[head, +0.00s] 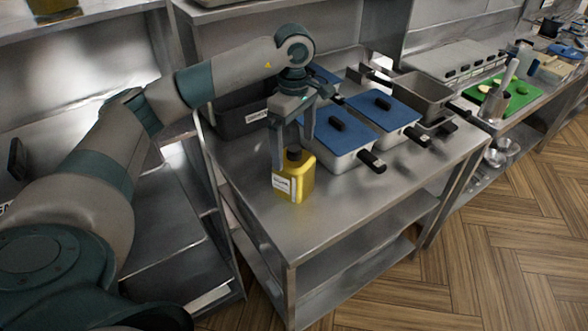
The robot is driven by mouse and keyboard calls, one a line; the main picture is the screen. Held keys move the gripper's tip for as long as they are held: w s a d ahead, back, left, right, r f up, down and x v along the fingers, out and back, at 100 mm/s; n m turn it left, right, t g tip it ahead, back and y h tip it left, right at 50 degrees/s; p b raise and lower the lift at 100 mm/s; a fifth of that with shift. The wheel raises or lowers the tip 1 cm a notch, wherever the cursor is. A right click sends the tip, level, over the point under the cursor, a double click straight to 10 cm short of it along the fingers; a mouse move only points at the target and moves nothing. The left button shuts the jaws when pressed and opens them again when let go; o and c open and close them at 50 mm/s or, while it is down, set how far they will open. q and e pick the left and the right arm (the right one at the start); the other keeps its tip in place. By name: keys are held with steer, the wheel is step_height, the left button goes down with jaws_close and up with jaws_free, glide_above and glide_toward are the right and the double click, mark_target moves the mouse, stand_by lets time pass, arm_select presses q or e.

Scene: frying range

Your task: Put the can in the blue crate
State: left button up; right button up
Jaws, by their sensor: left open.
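The can (300,183) is a yellow, squarish container with a dark cap and a white label. It stands upright on the steel table (330,218), near its left front part. My left gripper (293,150) points down over the can, its jaws apart. One finger is at the can's left side and the other is behind or beside its top; contact cannot be told. I see no blue crate in this view. My right gripper is not in view.
Blue-lidded pans (346,133) with dark handles stand just right of the can. A dark grey bin (238,121) with a label is behind the gripper. The table's front strip is clear. A green board (508,98) lies on the counter further right.

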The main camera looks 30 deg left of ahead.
mark_target(294, 160)
arm_select(q)
steer(key=shift+f, duration=0.65)
step_height(294, 160, down, 2)
steer(key=shift+w+a+p, duration=0.1)
steer(key=shift+w+p, duration=0.05)
steer(key=shift+p, duration=1.05)
step_height(294, 160, down, 2)
steer(key=shift+f+p, duration=0.1)
steer(key=shift+p, duration=0.35)
steer(key=shift+f, duration=0.5)
steer(key=shift+w, duration=0.1)
steer(key=c, duration=1.3)
steer(key=shift+r, duration=0.15)
steer(key=shift+c, duration=0.2)
